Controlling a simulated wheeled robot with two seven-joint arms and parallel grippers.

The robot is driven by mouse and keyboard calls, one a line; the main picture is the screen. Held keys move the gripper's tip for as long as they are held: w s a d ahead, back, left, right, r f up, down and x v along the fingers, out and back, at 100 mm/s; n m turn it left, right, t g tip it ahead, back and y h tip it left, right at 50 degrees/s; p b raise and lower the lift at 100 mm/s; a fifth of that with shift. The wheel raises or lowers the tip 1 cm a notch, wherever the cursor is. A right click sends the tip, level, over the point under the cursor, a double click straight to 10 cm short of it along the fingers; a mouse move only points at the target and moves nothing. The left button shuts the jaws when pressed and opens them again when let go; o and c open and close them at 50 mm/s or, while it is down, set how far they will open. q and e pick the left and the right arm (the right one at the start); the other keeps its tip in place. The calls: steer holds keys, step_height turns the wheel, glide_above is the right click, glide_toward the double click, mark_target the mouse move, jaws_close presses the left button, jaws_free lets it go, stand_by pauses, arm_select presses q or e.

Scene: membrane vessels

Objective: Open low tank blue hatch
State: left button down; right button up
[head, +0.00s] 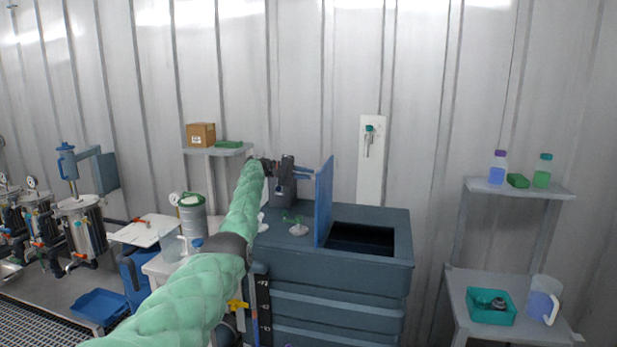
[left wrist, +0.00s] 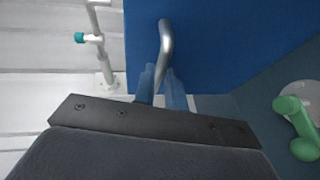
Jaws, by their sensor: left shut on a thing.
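The low tank (head: 330,262) is a dark blue-grey box in the middle of the head view. Its blue hatch (head: 324,202) stands upright at the left edge of a dark rectangular opening (head: 362,238) in the tank top. My left gripper (head: 308,172) is at the left face of the hatch, near its upper part. In the left wrist view the blue fingers (left wrist: 161,88) are shut on the bent metal handle (left wrist: 166,40) of the hatch (left wrist: 240,40). My right gripper is not in view.
A green-handled valve (head: 297,227) sits on the tank top left of the hatch. A wall tap (head: 368,140) is behind the opening. Shelves with bottles (head: 498,168) and a teal tray (head: 491,306) stand at right. Metal vessels (head: 82,225) stand at left.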

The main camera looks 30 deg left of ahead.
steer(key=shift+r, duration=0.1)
arm_select(q)
steer(key=c, duration=1.5)
jaws_free()
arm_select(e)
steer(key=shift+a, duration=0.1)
arm_select(q)
steer(key=shift+o, duration=0.2)
